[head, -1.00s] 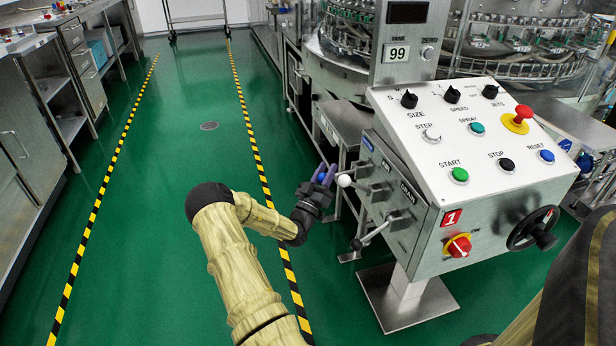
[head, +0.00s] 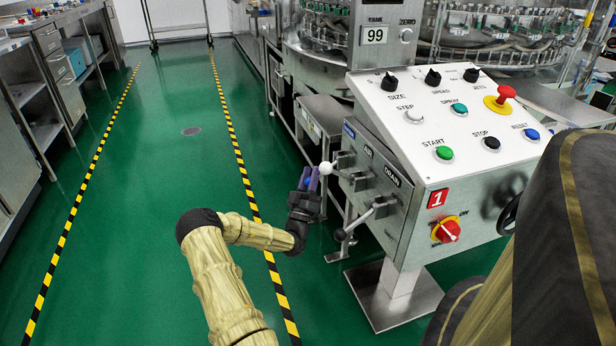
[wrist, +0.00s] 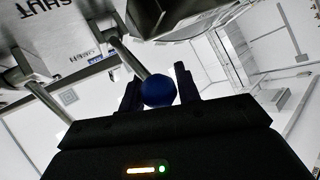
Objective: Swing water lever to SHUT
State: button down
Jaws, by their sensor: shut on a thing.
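The water lever shows in the wrist view as a metal rod (wrist: 128,58) ending in a blue ball knob (wrist: 158,91). My gripper (wrist: 158,84) is shut on this knob, with one dark finger on each side. In the head view my gripper (head: 312,178) is at the left side of the control box (head: 407,213), close to the white knob (head: 325,168) of the AIR lever. There the blue knob is mostly hidden by the fingers. The word SHUT (wrist: 35,62) appears upside down on the metal plate in the wrist view.
The DRAIN lever's black knob (head: 340,235) sticks out nearer to me, below the white knob. The sloped button panel (head: 460,115) is above the levers. Green floor (head: 130,220) to the left is clear, with benches (head: 60,90) beyond.

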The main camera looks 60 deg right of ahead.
jog(key=shift+d+f, duration=0.1)
jog(key=shift+f, duration=0.25)
jog(key=c, duration=1)
grip_release()
jog(key=shift+c, duration=0.2)
jog(key=shift+r, duration=0.1)
jog(key=p+v, duration=0.4)
jog(key=v, duration=1.3)
jog(key=shift+p, duration=0.35)
